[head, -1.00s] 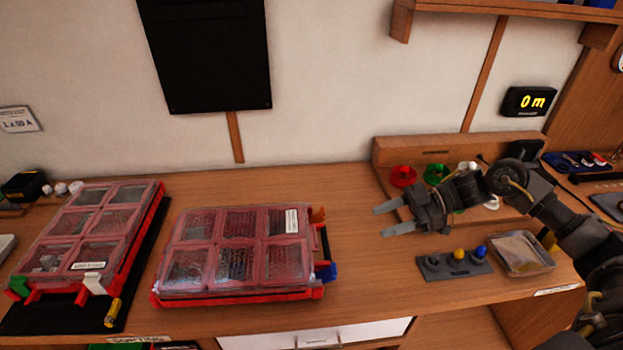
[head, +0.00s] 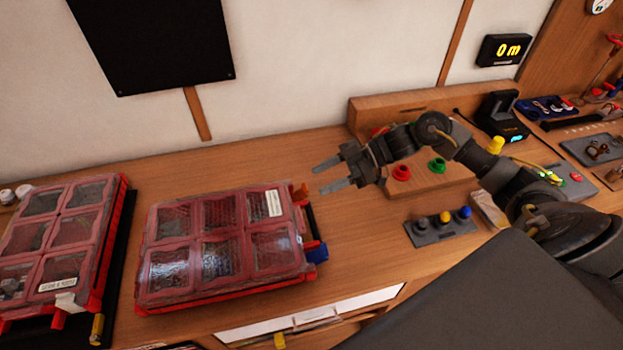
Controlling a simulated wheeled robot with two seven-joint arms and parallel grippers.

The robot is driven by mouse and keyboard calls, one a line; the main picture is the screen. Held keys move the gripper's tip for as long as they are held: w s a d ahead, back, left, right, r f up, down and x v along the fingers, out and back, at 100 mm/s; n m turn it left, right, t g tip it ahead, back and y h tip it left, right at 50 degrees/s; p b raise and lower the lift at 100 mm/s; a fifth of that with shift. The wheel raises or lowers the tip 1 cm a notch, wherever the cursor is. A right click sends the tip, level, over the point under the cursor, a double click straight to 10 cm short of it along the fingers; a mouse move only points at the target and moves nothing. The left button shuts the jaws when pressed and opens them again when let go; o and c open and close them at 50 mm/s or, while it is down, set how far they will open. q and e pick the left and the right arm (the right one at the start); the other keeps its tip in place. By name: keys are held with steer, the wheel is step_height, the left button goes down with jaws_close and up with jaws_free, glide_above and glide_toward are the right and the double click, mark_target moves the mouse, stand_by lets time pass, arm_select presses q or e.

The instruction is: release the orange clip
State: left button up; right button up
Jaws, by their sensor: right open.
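The orange clip (head: 302,191) sits at the upper right side of a red organizer case (head: 222,298) with a clear compartment lid. I cannot tell from here whether the clip is latched or loose. A blue clip (head: 317,253) is lower on the same side. My right gripper (head: 326,176) is open and empty, its two grey fingers pointing left. In the picture the fingertips lie just right of and above the orange clip, apparently apart from it. My left gripper is not in view.
A second red case (head: 112,240) lies at the left on a black mat. At the right are a wooden stand with a red cup (head: 401,172) and a green cup (head: 437,165), and a grey block with knobs (head: 441,230). The table between the right case and the block is clear.

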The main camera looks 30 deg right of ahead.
mark_target(306, 188)
steer(key=x, duration=0.2)
steer(key=shift+a+p, duration=0.3)
steer(key=shift+x, duration=0.8)
steer(key=shift+d+f, duration=0.1)
steer(key=shift+c, duration=0.3)
steer(key=c, duration=0.9)
steer(key=shift+d+f+y+b, duration=0.2)
steer(key=shift+f+y+b, duration=0.2)
steer(key=shift+y+b, duration=0.2)
steer(key=shift+r, duration=0.2)
steer(key=o, duration=1)
steer(key=shift+c, duration=0.2)
